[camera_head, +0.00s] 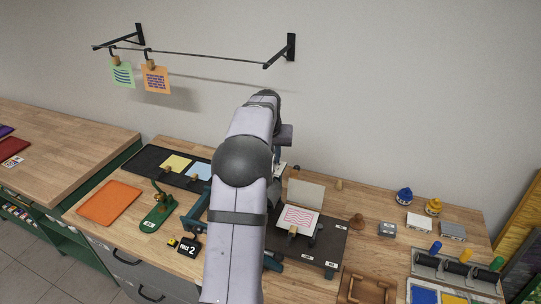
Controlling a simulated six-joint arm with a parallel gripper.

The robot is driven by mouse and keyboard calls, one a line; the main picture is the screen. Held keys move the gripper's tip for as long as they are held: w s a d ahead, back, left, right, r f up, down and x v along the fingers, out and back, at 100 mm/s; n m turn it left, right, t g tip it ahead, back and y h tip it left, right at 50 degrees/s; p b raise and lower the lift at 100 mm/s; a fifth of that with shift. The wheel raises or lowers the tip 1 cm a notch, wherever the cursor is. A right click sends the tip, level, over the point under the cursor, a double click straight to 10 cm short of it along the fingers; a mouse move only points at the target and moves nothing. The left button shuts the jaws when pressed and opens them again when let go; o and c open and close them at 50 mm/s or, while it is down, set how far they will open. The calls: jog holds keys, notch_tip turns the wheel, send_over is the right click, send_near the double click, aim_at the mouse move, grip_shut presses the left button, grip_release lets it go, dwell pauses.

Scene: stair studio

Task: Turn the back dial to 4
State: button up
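I cannot make out a back dial or its numbers in this view. A dark press-like station (333,243) stands on the bench right of my arm, with small white labels on its front edge. A card with red wavy lines (299,217) lies on it, with a pale upright panel (306,194) behind. Small dark knob-like parts sit near the card, too small to read. A small black sign (189,246) showing a 2 stands left of my arm. My arm covers the middle of the bench, and my gripper is hidden behind it.
A green hand tool (158,212), an orange sheet (109,203) and a black tray (144,159) with yellow and blue cards lie left. A wall rail (200,54) holds two clipped cards.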

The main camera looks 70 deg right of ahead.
jog(key=shift+s+n+t, duration=0.1)
jog(key=shift+n+t, duration=0.2)
jog(key=shift+n, duration=0.7)
jog(key=o, duration=1)
jog(key=shift+r, duration=0.1)
jog(key=shift+b+v, duration=1.2)
jog(key=shift+v, duration=2.4)
